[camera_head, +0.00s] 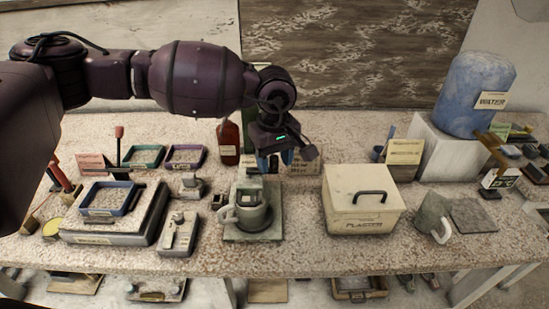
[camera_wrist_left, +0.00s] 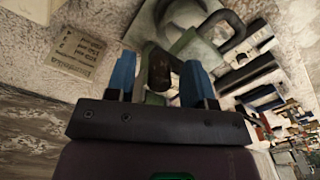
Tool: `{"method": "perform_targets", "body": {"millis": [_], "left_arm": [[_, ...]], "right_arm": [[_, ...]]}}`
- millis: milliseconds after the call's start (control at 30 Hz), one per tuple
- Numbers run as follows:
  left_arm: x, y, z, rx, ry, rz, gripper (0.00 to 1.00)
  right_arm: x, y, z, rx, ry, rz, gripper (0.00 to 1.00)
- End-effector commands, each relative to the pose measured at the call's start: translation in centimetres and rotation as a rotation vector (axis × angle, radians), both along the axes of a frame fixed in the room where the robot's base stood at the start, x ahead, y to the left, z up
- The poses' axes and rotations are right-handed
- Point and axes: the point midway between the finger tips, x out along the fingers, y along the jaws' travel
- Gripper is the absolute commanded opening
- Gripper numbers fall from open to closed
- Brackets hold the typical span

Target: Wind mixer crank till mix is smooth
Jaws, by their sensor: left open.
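The mixer (camera_head: 254,222) stands at the middle of the bench, with a grey mug-like pot with a handle on a square base plate. My left gripper (camera_head: 275,161) is just above and behind the pot, pointing down, with its blue fingers apart. In the left wrist view, a dark upright knob (camera_wrist_left: 159,68) shows between the open fingers of my left gripper (camera_wrist_left: 160,82), with a gap on each side. It looks like the crank's grip. The mix inside the pot cannot be made out. My right gripper is not seen.
A cream plaster box (camera_head: 362,200) with a black handle stands right of the mixer. A scale with a blue tray (camera_head: 108,198) stands left. A red bottle (camera_head: 229,142) is behind. A blue water barrel (camera_head: 474,95) sits on a white block at the back right.

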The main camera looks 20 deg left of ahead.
Motion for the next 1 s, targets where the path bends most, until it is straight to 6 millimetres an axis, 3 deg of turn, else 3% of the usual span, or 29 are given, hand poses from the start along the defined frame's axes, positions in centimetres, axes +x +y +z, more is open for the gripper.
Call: {"method": "perform_targets", "body": {"millis": [233,700,1000], "left_arm": [[0.1,0.0,1.8,-0.001,-0.002,0.001,0.49],[0.1,0.0,9.5,0.0,-0.001,0.0,0.49],[0.0,0.0,10.8,-0.001,0.001,0.0,0.49]], "right_arm": [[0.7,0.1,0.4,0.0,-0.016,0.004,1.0],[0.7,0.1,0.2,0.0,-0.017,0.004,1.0],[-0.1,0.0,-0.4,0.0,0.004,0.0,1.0]]}}
